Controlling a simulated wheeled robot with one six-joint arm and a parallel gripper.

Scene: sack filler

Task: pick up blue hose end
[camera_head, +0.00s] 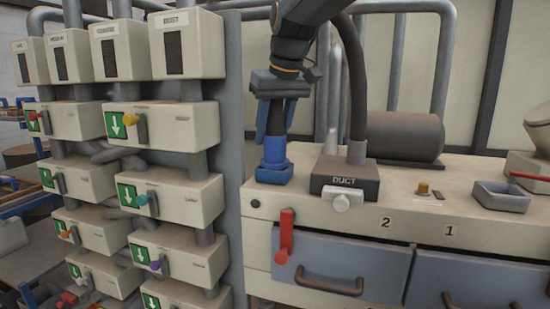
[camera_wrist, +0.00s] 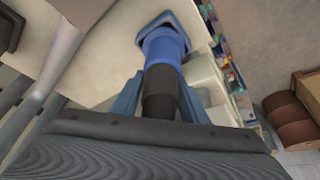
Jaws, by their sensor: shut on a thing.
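The blue hose end (camera_head: 275,152) is a blue cuff with a wider square blue foot, on a dark hose. It is upright at the left end of the cream bench top, beside the DUCT block. My gripper (camera_head: 275,127) comes down from above with its blue fingers shut around the dark part just above the blue cuff. In the wrist view the blue hose end (camera_wrist: 162,45) points away from my gripper (camera_wrist: 160,92), with a finger on each side of the dark part. I cannot tell whether the foot touches the bench.
The dark DUCT block (camera_head: 344,178) with a grey hose stands just right. A red lever (camera_head: 286,236) hangs on the bench front. A cabinet of cream boxes with green arrow labels (camera_head: 160,128) stands left. A grey tray (camera_head: 500,196) and a dark cylinder (camera_head: 405,137) are further right.

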